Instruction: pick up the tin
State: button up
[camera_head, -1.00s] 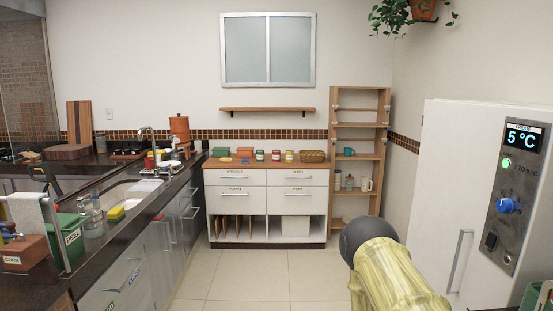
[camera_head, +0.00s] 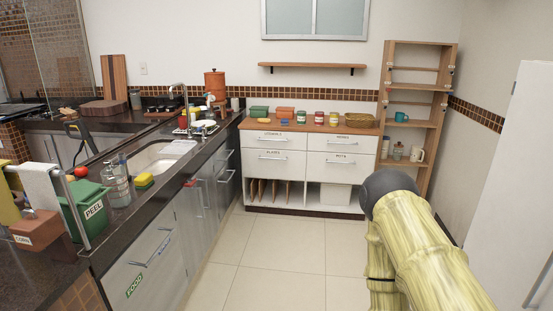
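No single object is clearly marked as the tin. Several small containers stand in a row on the wooden top of the white cabinet (camera_head: 314,169) across the room: a dark red one with a light label (camera_head: 302,117), a dark green one (camera_head: 319,118) and a yellowish one (camera_head: 333,119). They are too small to tell tin from jar. An orange lidded canister (camera_head: 215,85) stands near the sink. My arm shows at the lower right, well short of the cabinet; my gripper is not in view.
A green box (camera_head: 259,112), an orange box (camera_head: 285,113) and a basket (camera_head: 360,120) share the cabinet top. The dark sink counter (camera_head: 122,218) runs along the left. A wooden shelf unit (camera_head: 430,112) stands right of the cabinet. The tiled floor (camera_head: 278,262) between is clear.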

aim_at(319, 118)
jog(key=u, duration=0.1)
jog(key=i, duration=3.4)
jog(key=z, duration=0.35)
jog(key=i, duration=1.2)
jog(key=z, duration=0.15)
